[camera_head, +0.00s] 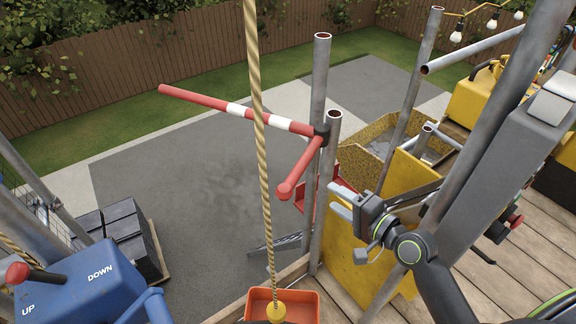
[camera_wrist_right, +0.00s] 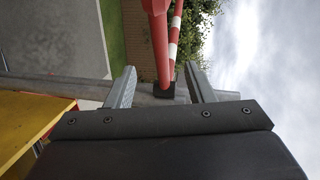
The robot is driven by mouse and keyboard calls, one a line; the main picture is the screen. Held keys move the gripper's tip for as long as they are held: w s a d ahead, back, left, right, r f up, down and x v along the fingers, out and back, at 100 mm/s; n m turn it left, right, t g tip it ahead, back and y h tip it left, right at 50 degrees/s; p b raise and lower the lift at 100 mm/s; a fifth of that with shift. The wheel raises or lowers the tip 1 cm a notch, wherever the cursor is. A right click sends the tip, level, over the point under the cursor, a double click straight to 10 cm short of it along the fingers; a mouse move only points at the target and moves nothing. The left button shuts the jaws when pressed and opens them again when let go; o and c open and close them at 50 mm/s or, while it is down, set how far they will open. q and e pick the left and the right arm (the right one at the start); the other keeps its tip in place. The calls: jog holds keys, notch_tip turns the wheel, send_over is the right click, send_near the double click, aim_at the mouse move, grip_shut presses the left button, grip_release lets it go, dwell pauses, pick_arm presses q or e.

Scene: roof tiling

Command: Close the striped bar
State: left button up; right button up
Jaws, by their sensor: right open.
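The striped bar (camera_head: 240,110), red with white bands, reaches out to the left from a black pivot (camera_head: 321,135) on a grey scaffold post. A shorter plain red arm (camera_head: 303,165) runs from the same pivot towards me and ends in a round tip. My right gripper (camera_head: 337,201) is open and empty, right of the red arm's tip and apart from it. In the right wrist view the red arm (camera_wrist_right: 158,40), the striped bar (camera_wrist_right: 175,35) and the black pivot (camera_wrist_right: 164,92) show beyond and between my open fingers (camera_wrist_right: 160,86). My left gripper is not in view.
A rope (camera_head: 259,120) hangs in front of the striped bar, above an orange bucket (camera_head: 256,303). Scaffold posts (camera_head: 319,80) stand close to my right gripper. A blue UP/DOWN control box (camera_head: 85,285) is at lower left. Beyond the plank deck (camera_head: 455,285) lies grey paving (camera_head: 190,170).

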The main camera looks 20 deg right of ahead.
send_near(292, 171)
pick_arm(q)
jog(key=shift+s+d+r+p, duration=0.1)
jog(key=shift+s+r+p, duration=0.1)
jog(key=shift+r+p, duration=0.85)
pick_arm(e)
jog(key=x, duration=0.3)
jog(key=f+x, duration=0.1)
jog(key=x, duration=0.3)
jog(key=d+x, duration=0.1)
jog(key=x, duration=0.3)
jog(key=shift+w+f, duration=0.15)
jog(key=shift+w, duration=0.1)
jog(key=shift+c, duration=0.4)
grip_shut()
